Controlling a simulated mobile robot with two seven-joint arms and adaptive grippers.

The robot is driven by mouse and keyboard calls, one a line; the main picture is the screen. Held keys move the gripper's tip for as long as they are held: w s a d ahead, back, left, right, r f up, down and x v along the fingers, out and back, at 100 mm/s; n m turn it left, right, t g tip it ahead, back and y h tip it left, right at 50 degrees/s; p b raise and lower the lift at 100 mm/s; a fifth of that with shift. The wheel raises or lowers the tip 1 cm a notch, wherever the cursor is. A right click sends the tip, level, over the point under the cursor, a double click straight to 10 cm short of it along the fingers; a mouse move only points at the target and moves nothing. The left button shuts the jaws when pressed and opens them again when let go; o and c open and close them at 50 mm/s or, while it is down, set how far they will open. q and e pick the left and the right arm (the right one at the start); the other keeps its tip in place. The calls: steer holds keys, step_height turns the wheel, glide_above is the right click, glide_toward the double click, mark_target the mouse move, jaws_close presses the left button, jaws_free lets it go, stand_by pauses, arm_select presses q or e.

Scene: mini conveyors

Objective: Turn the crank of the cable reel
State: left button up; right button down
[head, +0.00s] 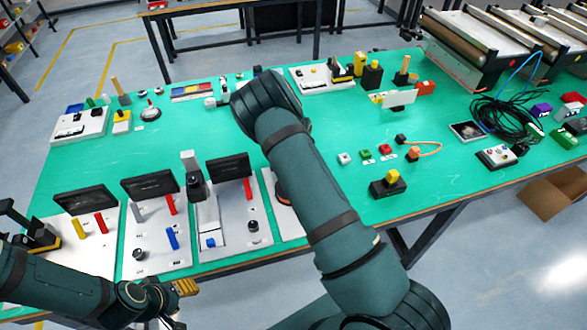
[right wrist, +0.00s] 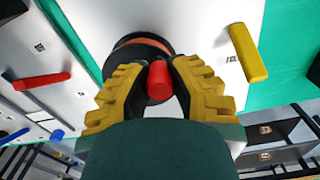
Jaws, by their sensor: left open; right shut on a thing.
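The cable reel (right wrist: 128,52) shows in the right wrist view as a dark round drum with an orange-brown band, on a pale panel. Its crank has a red knob (right wrist: 158,82). My right gripper (right wrist: 159,75) is shut on this knob, with a yellow ridged finger on each side. In the head view my right arm hides the knob and the right gripper; only a sliver of the reel (head: 283,193) shows beside the arm. My left gripper (head: 186,287) is open and empty at the table's front edge, with its yellow fingers partly in view.
Panels with red, yellow and blue levers (head: 168,205) and dark screens (head: 85,202) stand left of the reel. A black and yellow block (head: 388,184) stands to its right. Further back are a cable coil (head: 505,118) and conveyors (head: 470,45). Green mat between is mostly free.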

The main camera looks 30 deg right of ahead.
steer(key=shift+s+d+m+p, duration=0.1)
steer(key=shift+s+m+p, duration=0.2)
steer(key=shift+m, duration=0.55)
steer(key=shift+s+d+m+p, duration=0.1)
steer(key=shift+s+m+p, duration=0.2)
steer(key=shift+m, duration=0.55)
steer(key=shift+s+f, duration=0.1)
steer(key=c, duration=0.8)
jaws_free()
step_height(320, 180, up, 12)
